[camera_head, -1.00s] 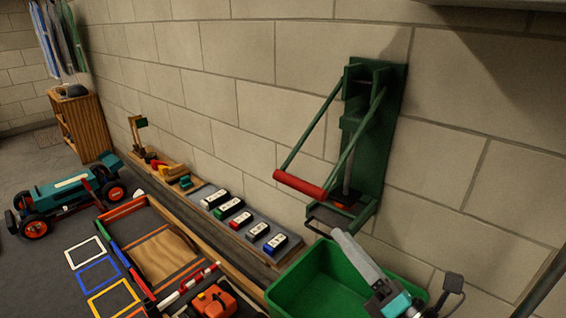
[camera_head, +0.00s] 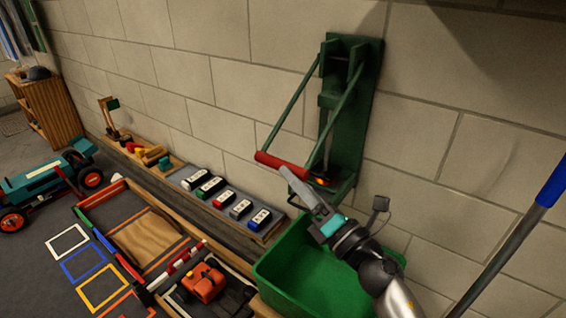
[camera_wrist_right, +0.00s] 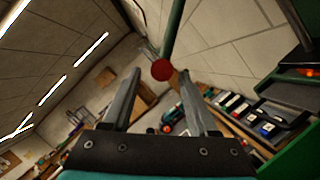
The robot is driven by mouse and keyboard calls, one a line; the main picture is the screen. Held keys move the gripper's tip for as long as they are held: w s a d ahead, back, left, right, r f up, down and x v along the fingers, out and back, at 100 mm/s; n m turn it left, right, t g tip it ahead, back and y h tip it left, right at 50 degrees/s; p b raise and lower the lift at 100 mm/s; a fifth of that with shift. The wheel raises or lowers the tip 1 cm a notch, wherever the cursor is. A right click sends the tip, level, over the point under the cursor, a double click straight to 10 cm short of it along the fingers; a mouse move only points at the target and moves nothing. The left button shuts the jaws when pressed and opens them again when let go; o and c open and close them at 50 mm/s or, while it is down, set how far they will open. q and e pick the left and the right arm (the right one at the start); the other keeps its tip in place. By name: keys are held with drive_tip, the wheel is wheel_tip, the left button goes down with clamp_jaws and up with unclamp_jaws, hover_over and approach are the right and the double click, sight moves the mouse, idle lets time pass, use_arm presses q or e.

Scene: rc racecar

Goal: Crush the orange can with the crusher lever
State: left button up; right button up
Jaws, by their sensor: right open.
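The green can crusher (camera_head: 363,110) is mounted on the block wall. Two green lever arms slope down from its top to a red handle (camera_head: 276,164). A small part of the orange can (camera_head: 321,181) shows at the crusher's base; the rest is hidden. Orange also shows at the right edge of the wrist view (camera_wrist_right: 311,72). My right gripper (camera_head: 294,183) is open and empty, just below and right of the handle in the head view. In the wrist view the handle's red end (camera_wrist_right: 161,70) appears between the fingertips; I see no grip. My left gripper is out of view.
A green bin (camera_head: 275,272) stands below the crusher, under my right arm. A tray with several small labelled blocks (camera_head: 240,209) lies along the wall to the left. A blue-ended pole (camera_head: 551,182) leans at the right. The wall left of the handle is clear.

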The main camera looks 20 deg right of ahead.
drive_tip(key=shift+x, duration=2.25)
clamp_jaws()
